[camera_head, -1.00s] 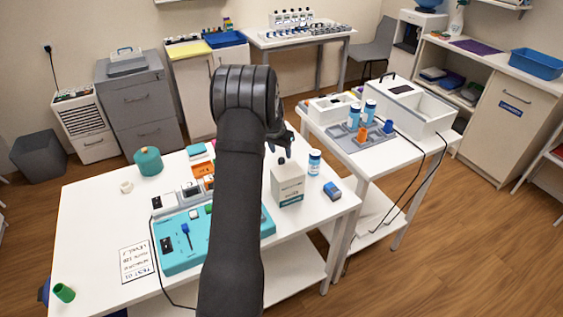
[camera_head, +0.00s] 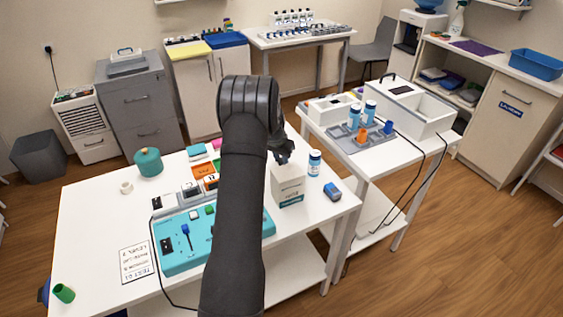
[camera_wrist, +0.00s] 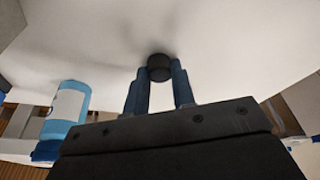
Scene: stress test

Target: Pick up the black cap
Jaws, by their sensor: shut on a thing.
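The black cap (camera_wrist: 158,68) is small, dark and round in the wrist view. It sits between the two fingertips of my gripper, which is shut on it. In the head view my gripper (camera_head: 283,156) is just above the top of a white box (camera_head: 288,187) on the front table, right of my arm. The cap cannot be made out there behind the gripper. Whether the cap still touches the surface under it is not clear.
A teal panel (camera_head: 185,262) with switches lies left of and behind my arm. A green pot (camera_head: 148,163) stands at the table's back left.

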